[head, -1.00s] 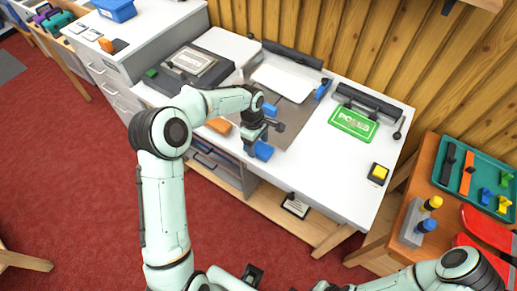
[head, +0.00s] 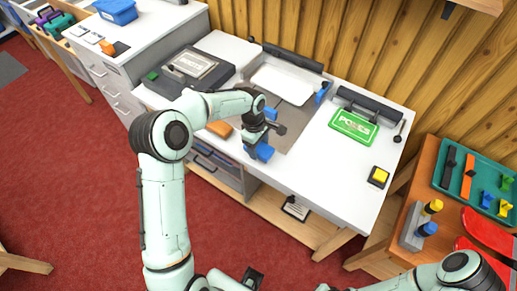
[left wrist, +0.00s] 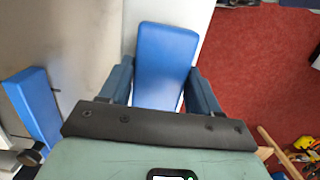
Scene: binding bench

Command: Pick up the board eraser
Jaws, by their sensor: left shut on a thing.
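The board eraser, a plain blue block (left wrist: 165,65), lies between the two dark blue fingers of my left gripper (left wrist: 160,90) in the left wrist view. The fingers are shut on its sides, and its far end sticks out past them. In the head view my left gripper (head: 257,151) is at the front edge of the white bench, with the blue eraser (head: 265,151) partly hidden by it. I cannot tell whether the eraser touches the bench top. My right gripper is out of view; only part of the right arm shows at the bottom right.
A second blue block (left wrist: 35,105) lies left of the gripper. On the bench (head: 340,190) are an orange block (head: 220,128), a green sign (head: 353,126) and a yellow-topped box (head: 378,177). An orange side table (head: 413,207) stands right.

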